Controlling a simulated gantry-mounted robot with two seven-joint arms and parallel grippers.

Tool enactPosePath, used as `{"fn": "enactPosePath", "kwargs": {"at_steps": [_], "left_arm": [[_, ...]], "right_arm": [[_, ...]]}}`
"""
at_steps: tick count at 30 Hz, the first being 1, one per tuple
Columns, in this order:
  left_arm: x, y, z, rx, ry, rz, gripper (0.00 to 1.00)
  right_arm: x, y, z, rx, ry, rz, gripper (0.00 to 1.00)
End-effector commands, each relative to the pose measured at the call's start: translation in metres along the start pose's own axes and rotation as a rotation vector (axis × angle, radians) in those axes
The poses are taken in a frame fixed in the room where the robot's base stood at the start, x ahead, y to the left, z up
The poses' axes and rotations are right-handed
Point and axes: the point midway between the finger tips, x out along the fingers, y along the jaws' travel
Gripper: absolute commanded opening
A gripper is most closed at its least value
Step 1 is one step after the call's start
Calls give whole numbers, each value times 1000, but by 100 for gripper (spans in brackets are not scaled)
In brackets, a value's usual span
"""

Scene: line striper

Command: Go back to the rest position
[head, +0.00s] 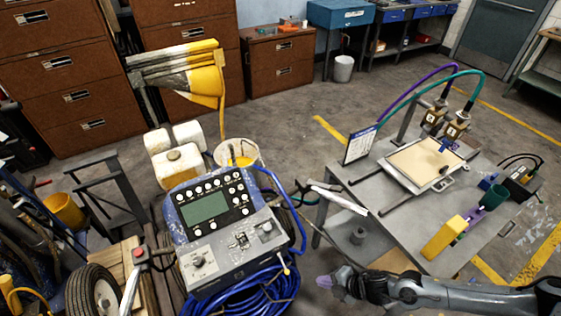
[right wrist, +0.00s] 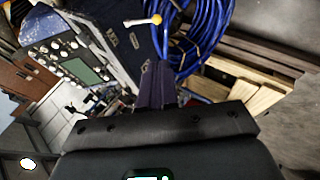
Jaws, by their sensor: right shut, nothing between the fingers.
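My right gripper (head: 326,282) is at the lower middle of the head view, its arm coming in from the right edge. Its fingers are closed together with nothing between them. In the right wrist view the shut fingers (right wrist: 157,85) point toward the machine's side and the blue hose. The line striper, with its grey control panel (head: 228,248) and screen, stands left of the gripper in the head view. The coiled blue hose (head: 250,300) hangs at its front, a short way left of the fingertips. My left gripper is not in view.
A metal table (head: 400,225) at right holds a cream board (head: 425,163), a yellow block (head: 443,238) and bottles. Brown drawer cabinets (head: 60,75) line the back left. A white bucket (head: 237,154) stands behind the striper. The floor at the back middle is open.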

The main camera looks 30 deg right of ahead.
Motion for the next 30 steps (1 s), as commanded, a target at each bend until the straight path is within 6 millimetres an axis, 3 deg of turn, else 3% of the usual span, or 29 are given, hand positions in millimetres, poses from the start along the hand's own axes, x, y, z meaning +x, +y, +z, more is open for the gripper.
{"fn": "enactPosePath", "kwargs": {"at_steps": [2,5,8,9,12,16,19,22,30], "left_arm": [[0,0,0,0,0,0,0],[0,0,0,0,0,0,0],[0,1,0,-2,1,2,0],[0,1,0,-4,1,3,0],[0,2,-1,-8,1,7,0],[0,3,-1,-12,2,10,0],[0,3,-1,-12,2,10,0],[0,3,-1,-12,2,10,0],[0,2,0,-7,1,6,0]], "right_arm": [[0,-12,-2,9,3,-16,0],[6,-34,-20,44,31,-39,0],[17,-53,-64,126,96,-36,0],[21,-55,-89,169,132,-23,0],[24,-43,-153,306,208,35,0],[15,-11,-201,535,191,108,0],[-1,12,-206,738,110,142,0],[-25,26,-190,954,-16,154,0],[-98,18,-134,1354,-365,94,0]]}}
